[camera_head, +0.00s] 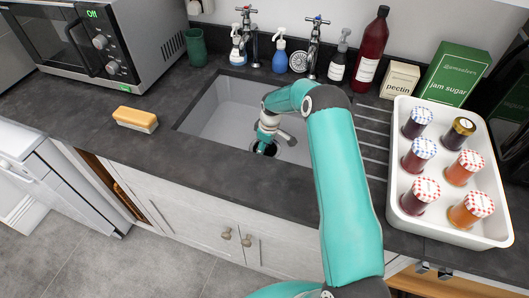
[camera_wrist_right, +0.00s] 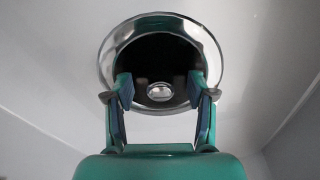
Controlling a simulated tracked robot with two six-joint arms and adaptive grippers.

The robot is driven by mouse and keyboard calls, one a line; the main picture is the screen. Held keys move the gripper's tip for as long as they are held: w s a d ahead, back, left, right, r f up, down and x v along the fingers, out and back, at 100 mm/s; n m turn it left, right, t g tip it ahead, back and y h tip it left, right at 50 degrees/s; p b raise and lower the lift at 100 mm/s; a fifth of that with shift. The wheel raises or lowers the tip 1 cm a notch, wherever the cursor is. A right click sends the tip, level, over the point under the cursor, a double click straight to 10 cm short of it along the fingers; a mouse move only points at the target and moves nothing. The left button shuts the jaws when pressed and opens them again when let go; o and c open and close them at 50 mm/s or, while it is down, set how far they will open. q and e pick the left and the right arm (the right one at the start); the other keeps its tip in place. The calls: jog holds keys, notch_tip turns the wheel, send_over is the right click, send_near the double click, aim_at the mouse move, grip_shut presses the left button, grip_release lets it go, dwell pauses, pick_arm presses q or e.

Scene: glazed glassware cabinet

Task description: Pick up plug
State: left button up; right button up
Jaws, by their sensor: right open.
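The plug (camera_wrist_right: 160,92) appears as a dark round centre with a small shiny metal knob, inside the chrome drain ring (camera_wrist_right: 216,60) in the sink floor. My right gripper (camera_wrist_right: 160,88) is open and empty, pointing down at the drain. Its two fingers show on either side of the knob, with gaps between; I cannot tell how far above it the tips are. In the head view the right gripper (camera_head: 266,147) is down in the grey sink (camera_head: 208,121), over the drain. The gripper and arm partly hide the plug there. My left gripper is not in view.
Sink walls surround the right gripper. Taps (camera_head: 313,45), soap bottles (camera_head: 279,55), a round metal strainer (camera_head: 299,61) and a red bottle (camera_head: 372,48) stand behind.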

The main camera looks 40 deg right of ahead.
jog(key=shift+c, duration=0.3)
grip_shut()
jog(key=shift+r, duration=0.15)
